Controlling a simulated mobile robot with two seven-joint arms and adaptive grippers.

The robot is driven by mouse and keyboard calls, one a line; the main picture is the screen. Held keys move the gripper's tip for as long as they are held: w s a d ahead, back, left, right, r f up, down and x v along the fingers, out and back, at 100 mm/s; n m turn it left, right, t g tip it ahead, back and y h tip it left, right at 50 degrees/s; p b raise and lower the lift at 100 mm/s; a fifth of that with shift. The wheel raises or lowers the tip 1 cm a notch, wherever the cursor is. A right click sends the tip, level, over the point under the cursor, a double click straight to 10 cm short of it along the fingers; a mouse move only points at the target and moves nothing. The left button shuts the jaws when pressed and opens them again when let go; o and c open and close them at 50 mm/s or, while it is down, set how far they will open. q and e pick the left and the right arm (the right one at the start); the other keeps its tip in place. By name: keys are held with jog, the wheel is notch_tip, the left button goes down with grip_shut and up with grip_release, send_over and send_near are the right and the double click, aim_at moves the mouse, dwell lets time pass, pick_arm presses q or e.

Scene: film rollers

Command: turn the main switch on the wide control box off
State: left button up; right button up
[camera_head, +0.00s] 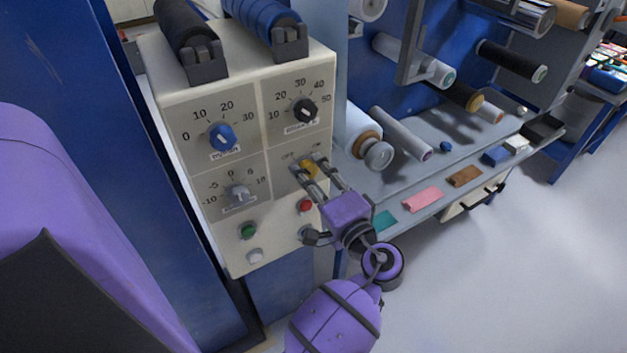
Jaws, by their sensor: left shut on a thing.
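The wide cream control box (183,115) stands in the middle left of the head view, its front panel facing me. The main switch is a yellow knob (309,167) on the right side of the panel, with small off and on marks above it. My left gripper (311,168) reaches up to the panel from below and is shut on this yellow knob. The fingers cover part of the knob, so I cannot tell its exact turn. My right gripper is not in view.
Other knobs are blue (222,137), black (304,110) and grey (237,194). A green button (247,231), a white button (255,256) and a red button (305,205) sit low on the panel. A shelf (385,180) with film rollers is on the right.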

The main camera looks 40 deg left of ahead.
pick_arm(q)
jog(key=shift+s+f+n, duration=0.15)
jog(key=shift+f+n, duration=0.25)
jog(key=shift+f, duration=0.05)
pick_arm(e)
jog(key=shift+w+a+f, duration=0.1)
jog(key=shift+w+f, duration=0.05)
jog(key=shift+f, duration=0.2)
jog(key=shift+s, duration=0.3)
pick_arm(q)
jog(key=o, duration=0.9)
jog(key=shift+o, duration=0.8)
jog(key=shift+r, duration=0.2)
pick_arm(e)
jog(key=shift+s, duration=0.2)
pick_arm(q)
jog(key=shift+d, duration=0.2)
jog(key=v, duration=1.1)
jog(key=shift+d, duration=0.25)
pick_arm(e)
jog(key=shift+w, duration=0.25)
pick_arm(q)
jog(key=shift+s, duration=0.1)
